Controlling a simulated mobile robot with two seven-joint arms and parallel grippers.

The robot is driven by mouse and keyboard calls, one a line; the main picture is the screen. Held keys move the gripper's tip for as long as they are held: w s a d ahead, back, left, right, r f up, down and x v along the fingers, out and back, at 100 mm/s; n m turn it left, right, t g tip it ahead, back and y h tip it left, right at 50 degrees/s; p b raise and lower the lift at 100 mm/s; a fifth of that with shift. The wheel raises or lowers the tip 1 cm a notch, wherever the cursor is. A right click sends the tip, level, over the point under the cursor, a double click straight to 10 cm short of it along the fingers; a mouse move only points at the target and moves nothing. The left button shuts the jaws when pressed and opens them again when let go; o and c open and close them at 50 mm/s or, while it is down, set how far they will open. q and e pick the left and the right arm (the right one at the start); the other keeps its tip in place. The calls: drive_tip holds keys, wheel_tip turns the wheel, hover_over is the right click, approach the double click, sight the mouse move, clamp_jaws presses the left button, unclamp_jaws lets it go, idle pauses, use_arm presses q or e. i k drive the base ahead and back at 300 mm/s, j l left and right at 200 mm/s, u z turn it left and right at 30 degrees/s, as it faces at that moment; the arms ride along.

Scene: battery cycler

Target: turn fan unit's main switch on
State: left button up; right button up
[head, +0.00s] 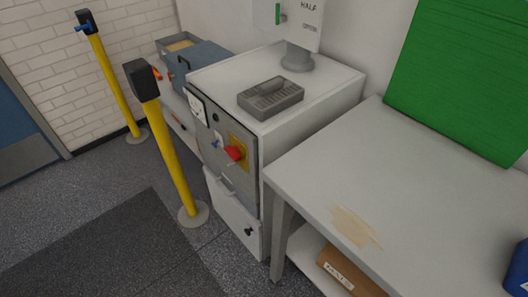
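A red rotary knob (233,153) sits on a yellow plate (242,163) on the dark grey front panel (230,182) of a white cabinet in the middle of the view. It looks like a main switch, but I cannot read its position or any label that names the fan unit. A small blue part (215,144) and a dark round part (215,118) are on the same panel. A handle (227,182) sits below the knob. Neither of my grippers is in view.
Yellow posts (173,150) and (112,80) with black heads stand left of the cabinet, the nearer one close to its front. A grey table (400,190) stands right of it. A grey tray (270,97) lies on the cabinet top. The floor (90,240) at front left is clear.

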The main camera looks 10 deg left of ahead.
sight(234, 153)
drive_tip(key=i+j+z, duration=0.15)
drive_tip(key=j+z, duration=0.75)
drive_tip(key=j, duration=0.25)
drive_tip(key=j+z, duration=0.5)
drive_tip(key=j, duration=0.1)
